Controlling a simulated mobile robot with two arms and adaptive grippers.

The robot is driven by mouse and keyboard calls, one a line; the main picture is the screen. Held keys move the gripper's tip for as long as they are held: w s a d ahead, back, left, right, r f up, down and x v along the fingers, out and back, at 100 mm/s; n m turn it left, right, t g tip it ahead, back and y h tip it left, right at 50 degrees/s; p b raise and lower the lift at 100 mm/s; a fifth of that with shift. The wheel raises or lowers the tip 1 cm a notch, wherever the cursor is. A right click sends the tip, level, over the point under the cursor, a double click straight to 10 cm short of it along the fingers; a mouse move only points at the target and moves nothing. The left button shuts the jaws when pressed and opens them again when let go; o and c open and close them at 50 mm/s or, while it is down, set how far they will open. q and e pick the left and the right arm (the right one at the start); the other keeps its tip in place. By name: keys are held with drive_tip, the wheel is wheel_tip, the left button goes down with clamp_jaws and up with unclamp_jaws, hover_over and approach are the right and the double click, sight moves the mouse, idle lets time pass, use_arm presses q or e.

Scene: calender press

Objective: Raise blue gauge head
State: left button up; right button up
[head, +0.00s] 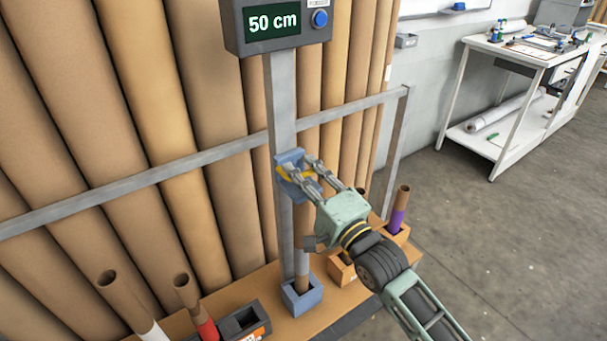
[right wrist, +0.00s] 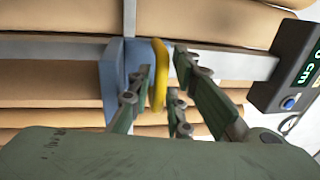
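The blue gauge head (head: 287,159) sits partway up a grey upright post (head: 283,100) and has a yellow handle (head: 290,175) on its front. In the right wrist view the blue head (right wrist: 112,80) stands behind the upright yellow handle (right wrist: 159,75). My right gripper (head: 302,170) is at the head, with its fingers apart on either side of the handle. A gap shows between the handle and at least one finger, so it looks open. A display (head: 272,22) on top of the post reads 50 cm. My left gripper is not in view.
A blue socket (head: 302,297) with a tube stands below the head on a wooden ledge. Tubes with white and red ends (head: 205,328) stand at the lower left. A grey rail (head: 130,187) crosses large brown rolls. A white table (head: 520,50) stands at the back right; the floor there is clear.

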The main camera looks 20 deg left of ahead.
sight(304, 173)
clamp_jaws()
wheel_tip(304, 173, up, 21)
drive_tip(key=p, duration=1.5)
drive_tip(key=shift+o, duration=0.5)
unclamp_jaws()
drive_tip(key=shift+f, duration=0.1)
